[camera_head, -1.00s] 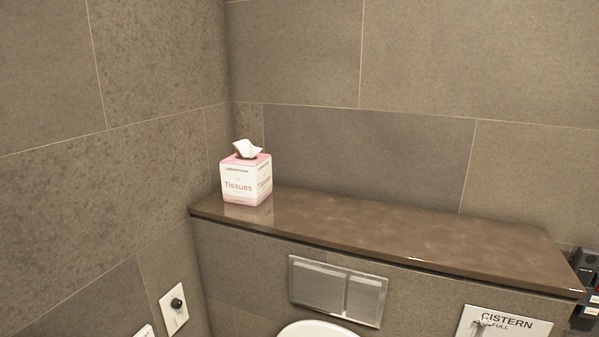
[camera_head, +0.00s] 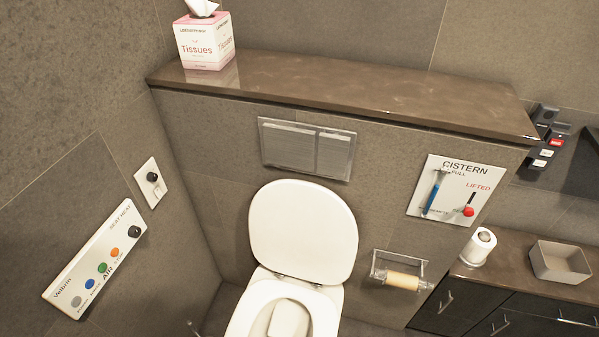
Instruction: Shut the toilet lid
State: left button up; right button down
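The white toilet lid (camera_head: 303,232) stands raised, leaning back toward the tiled wall below the flush plate. The toilet's seat and bowl (camera_head: 247,312) show below it at the bottom edge, with the front cut off by the frame. A pale block-like shape (camera_head: 289,320) shows inside the bowl opening; I cannot tell what it is. Neither of my grippers is in view.
A brown ledge (camera_head: 340,88) with a tissue box (camera_head: 205,50) runs above the flush plate (camera_head: 306,148). A button panel (camera_head: 95,262) is on the left wall. A toilet paper holder (camera_head: 398,273) and a dark cabinet (camera_head: 490,315) are at right.

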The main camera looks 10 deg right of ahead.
aim_at(301, 230)
jog(key=k+j+u, duration=0.1)
jog(key=j+u, duration=0.35)
jog(key=j, duration=0.15)
jog(key=j+u, duration=0.5)
jog(key=j, duration=0.1)
